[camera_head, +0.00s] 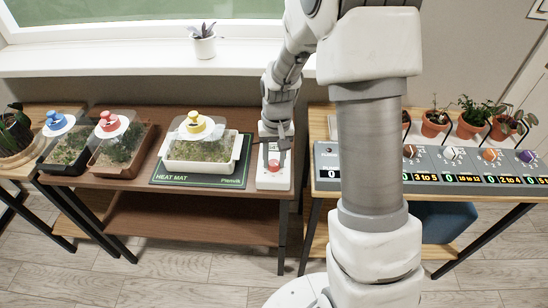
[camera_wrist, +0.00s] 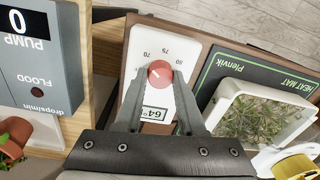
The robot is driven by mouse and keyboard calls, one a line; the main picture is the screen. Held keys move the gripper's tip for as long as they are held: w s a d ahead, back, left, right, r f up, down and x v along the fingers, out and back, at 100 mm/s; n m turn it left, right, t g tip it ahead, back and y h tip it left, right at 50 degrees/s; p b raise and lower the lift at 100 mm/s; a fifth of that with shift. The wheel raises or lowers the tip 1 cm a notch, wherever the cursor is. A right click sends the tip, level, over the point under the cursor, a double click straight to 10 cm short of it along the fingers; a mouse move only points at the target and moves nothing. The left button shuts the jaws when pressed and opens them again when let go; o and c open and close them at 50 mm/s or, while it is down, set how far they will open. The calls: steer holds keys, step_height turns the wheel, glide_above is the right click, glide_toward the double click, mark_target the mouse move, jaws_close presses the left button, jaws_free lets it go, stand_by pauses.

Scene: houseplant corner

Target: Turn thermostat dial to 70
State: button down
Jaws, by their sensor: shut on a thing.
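The thermostat (camera_wrist: 183,107) is a white panel with a red round dial (camera_wrist: 159,73), at the right end of the brown table. The numbers 70 and 75 show by the dial, and its display (camera_wrist: 154,113) seems to read 64°. A pale line crosses the dial, but I cannot tell exactly which number it points at. My gripper (camera_wrist: 161,80) is shut on the dial, one finger on each side. In the head view my gripper (camera_head: 273,157) comes down over the thermostat (camera_head: 271,182), with the dial (camera_head: 273,165) between its fingers.
A green-edged heat mat (camera_head: 200,182) with a white seed tray (camera_head: 237,160) lies just left of the thermostat. A grey pump panel (camera_head: 440,162) and potted plants (camera_head: 471,123) stand on the right-hand table. A gap separates the tables.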

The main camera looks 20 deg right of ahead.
mark_target(277, 162)
steer(key=shift+m, duration=0.3)
steer(key=c, duration=0.5)
jaws_free()
step_height(277, 162, up, 18)
steer(key=p, duration=0.4)
steer(key=shift+d+f, duration=0.25)
steer(key=shift+d, duration=0.1)
steer(key=shift+s, duration=0.1)
